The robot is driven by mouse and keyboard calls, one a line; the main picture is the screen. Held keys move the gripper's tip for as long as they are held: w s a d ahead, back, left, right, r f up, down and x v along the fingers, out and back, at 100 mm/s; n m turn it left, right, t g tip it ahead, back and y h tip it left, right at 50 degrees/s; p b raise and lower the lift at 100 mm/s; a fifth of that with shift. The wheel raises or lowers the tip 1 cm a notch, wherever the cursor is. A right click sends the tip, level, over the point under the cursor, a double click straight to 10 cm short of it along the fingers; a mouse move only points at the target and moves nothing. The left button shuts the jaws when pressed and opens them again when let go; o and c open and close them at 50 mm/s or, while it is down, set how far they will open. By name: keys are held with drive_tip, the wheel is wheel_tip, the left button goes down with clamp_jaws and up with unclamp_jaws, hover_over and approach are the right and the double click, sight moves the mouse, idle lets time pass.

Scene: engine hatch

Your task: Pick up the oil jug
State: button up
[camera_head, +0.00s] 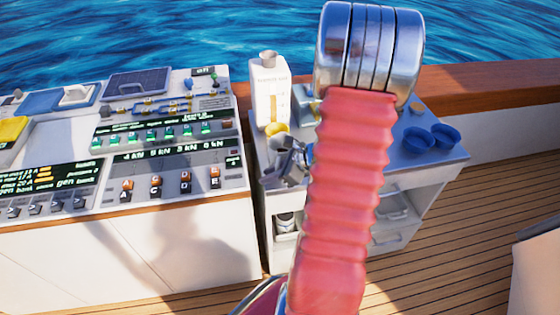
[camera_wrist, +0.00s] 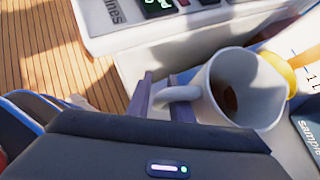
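The oil jug (camera_head: 268,92) is white, with a grey cap and a tan level strip, and stands upright at the back left of the white cabinet top. In the wrist view, part of a white marked surface (camera_wrist: 300,42), which looks like the jug, shows at the upper right edge. My gripper (camera_head: 291,163) is in front of the jug and low over the cabinet's left edge, apart from the jug.
A yellow object (camera_head: 277,129) sits between gripper and jug. Two blue round dishes (camera_head: 432,138) are at the right of the cabinet top. A dark box labelled "sample" (camera_wrist: 308,135) is near the mug. A control console (camera_head: 150,140) stands left. My red arm hides the cabinet's middle.

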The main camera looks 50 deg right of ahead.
drive_tip(key=shift+c, duration=0.3)
clamp_jaws()
drive_tip(key=shift+r, duration=0.2)
idle(0.5)
wheel_tip(320, 180, up, 10)
drive_tip(key=shift+f, duration=0.25)
idle(0.8)
idle(0.7)
